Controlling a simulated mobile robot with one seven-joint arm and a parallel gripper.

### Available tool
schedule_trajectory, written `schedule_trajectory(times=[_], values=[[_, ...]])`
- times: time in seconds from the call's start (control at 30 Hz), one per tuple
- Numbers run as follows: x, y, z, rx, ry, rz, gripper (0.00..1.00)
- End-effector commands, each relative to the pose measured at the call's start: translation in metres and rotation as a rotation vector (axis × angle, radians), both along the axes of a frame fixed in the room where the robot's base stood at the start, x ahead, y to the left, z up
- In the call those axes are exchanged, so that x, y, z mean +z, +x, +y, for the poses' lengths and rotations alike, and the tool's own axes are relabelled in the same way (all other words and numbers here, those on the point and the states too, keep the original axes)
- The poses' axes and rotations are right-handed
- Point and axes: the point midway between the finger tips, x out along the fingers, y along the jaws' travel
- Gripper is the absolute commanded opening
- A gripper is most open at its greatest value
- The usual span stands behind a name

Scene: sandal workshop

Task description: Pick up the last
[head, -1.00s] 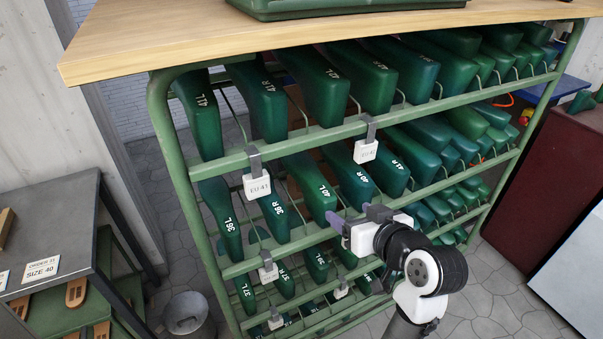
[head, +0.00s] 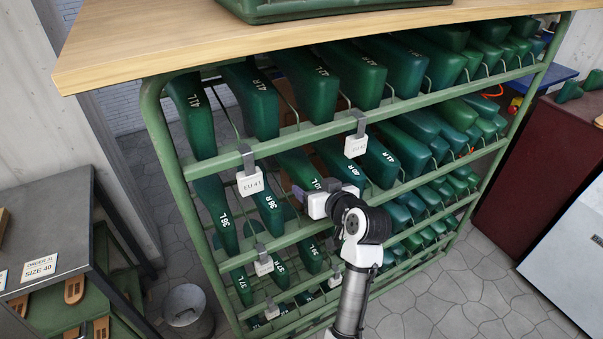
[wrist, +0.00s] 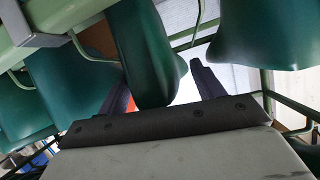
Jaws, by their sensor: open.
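Green lasts with white size marks sit in rows on the green rack. In the head view my gripper (head: 305,197) is at the second row, in front of the last marked 40 (head: 299,170), whose toe it partly hides. The last marked 40 R (head: 341,166) is just to the right. In the wrist view my gripper (wrist: 160,76) is open, with one dark finger on each side of a green last (wrist: 143,45). That last's rounded end reaches down between the fingers. I cannot tell whether they touch it.
The rack's rail (head: 290,140) with clip-on size tags (head: 250,182) runs close above my gripper. Neighbouring lasts stand close on both sides. A wooden top (head: 180,48) covers the rack. A grey table (head: 50,215) with a "SIZE 40" card and a bin (head: 186,308) stand left.

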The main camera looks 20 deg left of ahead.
Motion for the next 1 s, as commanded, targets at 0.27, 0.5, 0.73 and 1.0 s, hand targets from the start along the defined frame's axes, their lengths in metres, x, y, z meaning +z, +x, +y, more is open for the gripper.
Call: schedule_trajectory(times=[0.27, 0.5, 0.73, 1.0], values=[[-0.0033, 0.0051, 0.0063, 0.0, 0.0, -0.001, 0.67], [-0.0031, 0.005, 0.0061, 0.0, 0.0, -0.001, 0.42], [-0.0013, 0.005, 0.0061, 0.0, 0.003, -0.005, 0.19], [0.0012, 0.0052, 0.0062, 0.0, 0.004, -0.006, 0.19]])
